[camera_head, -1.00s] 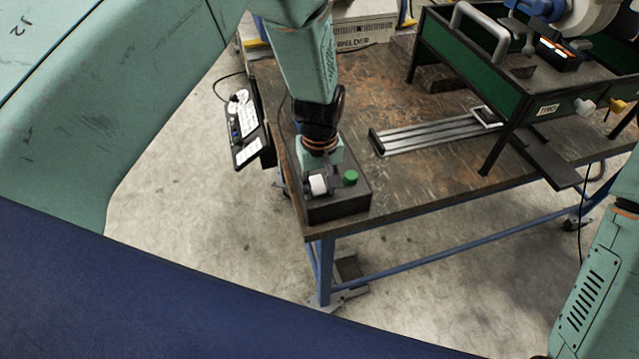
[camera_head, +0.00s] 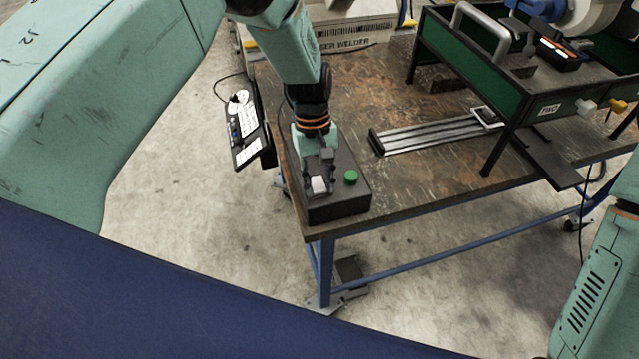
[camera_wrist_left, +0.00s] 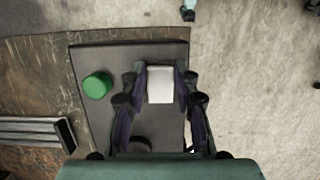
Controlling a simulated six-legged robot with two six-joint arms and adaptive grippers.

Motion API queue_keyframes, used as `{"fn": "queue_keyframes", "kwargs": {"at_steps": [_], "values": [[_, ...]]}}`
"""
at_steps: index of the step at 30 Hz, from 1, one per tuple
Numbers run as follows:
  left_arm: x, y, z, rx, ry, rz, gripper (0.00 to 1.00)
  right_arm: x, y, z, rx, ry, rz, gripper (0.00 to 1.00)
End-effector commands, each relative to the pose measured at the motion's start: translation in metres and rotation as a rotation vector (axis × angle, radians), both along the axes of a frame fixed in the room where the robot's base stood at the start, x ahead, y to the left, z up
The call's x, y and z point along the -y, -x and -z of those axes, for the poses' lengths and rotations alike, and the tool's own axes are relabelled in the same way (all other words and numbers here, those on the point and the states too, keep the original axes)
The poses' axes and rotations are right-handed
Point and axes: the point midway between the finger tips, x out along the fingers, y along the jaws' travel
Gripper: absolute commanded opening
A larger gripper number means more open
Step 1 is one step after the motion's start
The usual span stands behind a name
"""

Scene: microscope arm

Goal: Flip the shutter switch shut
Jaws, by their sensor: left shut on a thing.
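The white switch (camera_head: 320,185) is on top of the dark control box (camera_head: 340,208), at the near left corner of the workbench. My left gripper (camera_head: 318,176) is over the box, with its dark fingers at the switch. In the left wrist view the white switch (camera_wrist_left: 160,86) sits between the two fingers of my left gripper (camera_wrist_left: 160,74), one along each side, closed on it. The fingers hide part of its sides. A green button (camera_head: 351,177) stands beside the switch, clear of the fingers; it also shows in the left wrist view (camera_wrist_left: 97,85). My right gripper is out of view.
The workbench (camera_head: 385,85) carries a slotted metal rail (camera_head: 435,133) and a green-sided frame (camera_head: 460,65) with equipment. A panel with white labels (camera_head: 245,130) hangs at the bench's left edge. The bench top between box and rail is clear.

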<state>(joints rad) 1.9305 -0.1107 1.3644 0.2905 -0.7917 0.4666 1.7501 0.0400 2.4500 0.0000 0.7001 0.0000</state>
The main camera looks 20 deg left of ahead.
Motion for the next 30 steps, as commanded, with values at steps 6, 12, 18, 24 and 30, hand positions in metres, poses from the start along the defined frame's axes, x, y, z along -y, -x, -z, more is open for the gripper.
{"fn": "queue_keyframes", "kwargs": {"at_steps": [6,12,18,24,30], "values": [[-0.002,-0.003,0.004,-0.081,0.058,-0.002,0.0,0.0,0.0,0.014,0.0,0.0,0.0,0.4],[-0.003,-0.004,0.001,-0.111,0.077,0.0,0.0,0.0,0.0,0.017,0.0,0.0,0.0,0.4],[-0.003,-0.003,0.0,-0.112,0.077,0.001,0.0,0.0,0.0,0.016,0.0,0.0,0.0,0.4],[-0.003,-0.003,0.0,-0.112,0.077,0.001,0.4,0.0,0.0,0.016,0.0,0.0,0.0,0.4],[-0.003,-0.004,0.0,-0.112,0.077,0.001,0.53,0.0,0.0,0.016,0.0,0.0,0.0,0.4]]}}
